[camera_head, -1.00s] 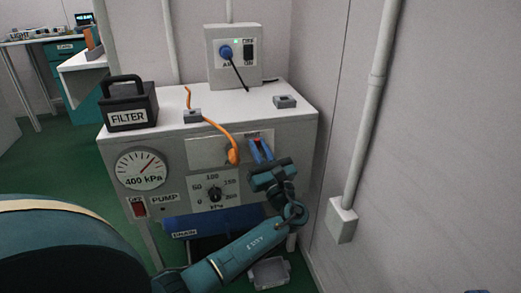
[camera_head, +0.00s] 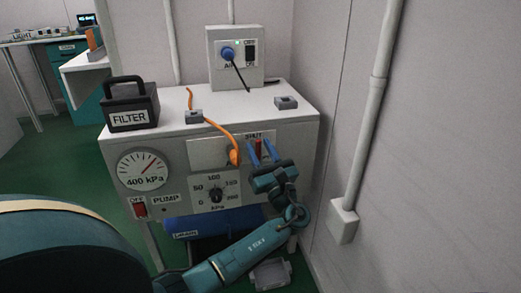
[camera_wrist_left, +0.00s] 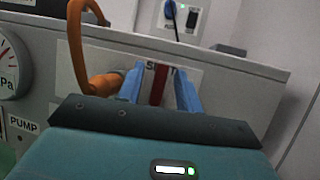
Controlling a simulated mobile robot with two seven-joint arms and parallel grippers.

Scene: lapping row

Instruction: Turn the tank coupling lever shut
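The red coupling lever (camera_head: 258,147) stands upright on the front panel of the white cabinet, at the SHUT label (camera_head: 253,135). In the left wrist view the lever (camera_wrist_left: 158,86) covers part of that label. My left gripper (camera_head: 262,153) is open, with one blue finger on each side of the lever and a gap showing beside it. Its two fingers (camera_wrist_left: 160,92) also show in the left wrist view. An orange hose (camera_head: 219,130) ends in a fitting on the panel, just left of the lever. My right gripper is not in view.
The cabinet top (camera_head: 240,105) holds a black FILTER box (camera_head: 130,106) and small grey blocks. A pressure gauge (camera_head: 143,170) and a dial (camera_head: 216,194) are on its front. A wall with a pipe (camera_head: 372,110) stands close on the right.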

